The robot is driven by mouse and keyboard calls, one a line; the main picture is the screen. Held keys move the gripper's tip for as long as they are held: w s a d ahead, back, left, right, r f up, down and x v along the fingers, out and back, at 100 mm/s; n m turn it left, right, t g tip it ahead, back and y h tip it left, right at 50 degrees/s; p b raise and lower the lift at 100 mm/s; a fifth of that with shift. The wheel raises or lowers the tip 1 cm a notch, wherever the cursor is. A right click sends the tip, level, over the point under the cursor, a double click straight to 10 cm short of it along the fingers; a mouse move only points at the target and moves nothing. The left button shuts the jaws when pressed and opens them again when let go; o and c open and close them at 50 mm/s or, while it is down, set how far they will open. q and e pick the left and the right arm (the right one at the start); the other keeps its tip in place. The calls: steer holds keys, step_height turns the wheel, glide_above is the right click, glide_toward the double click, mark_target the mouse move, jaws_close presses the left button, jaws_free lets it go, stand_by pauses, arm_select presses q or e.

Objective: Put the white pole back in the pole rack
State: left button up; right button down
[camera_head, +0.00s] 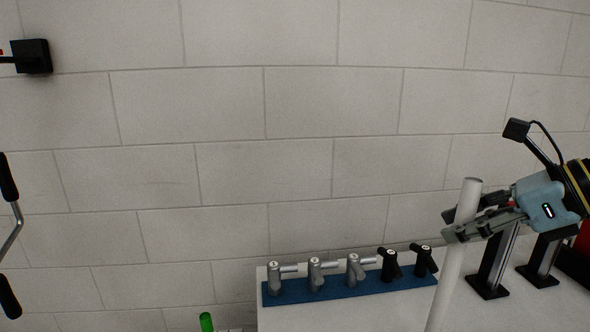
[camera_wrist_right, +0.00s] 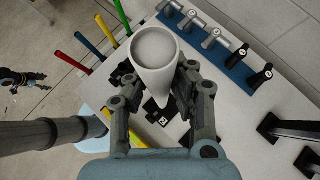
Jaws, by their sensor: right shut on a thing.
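The white pole (camera_head: 456,250) stands nearly upright, slightly tilted, at the right of the head view. My right gripper (camera_head: 452,226) is shut on it a little below its top end. In the right wrist view the pole (camera_wrist_right: 155,50) is seen nearly end-on between the fingers of my right gripper (camera_wrist_right: 155,85). I cannot make out the pole rack itself. A dark jointed shape at the wrist view's left edge may be my left gripper (camera_wrist_right: 22,78).
A blue strip (camera_head: 335,288) with several grey and black clamp handles lies along the back of the white table (camera_head: 345,315). Black-footed metal posts (camera_head: 490,265) stand at the right. A green pole top (camera_head: 206,322) shows left of the table. A block wall is behind.

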mark_target(473, 179)
steer(key=shift+r+p, duration=0.9)
steer(key=shift+p, duration=0.05)
steer(key=shift+r+p, duration=1.05)
steer(key=shift+r, duration=1.7)
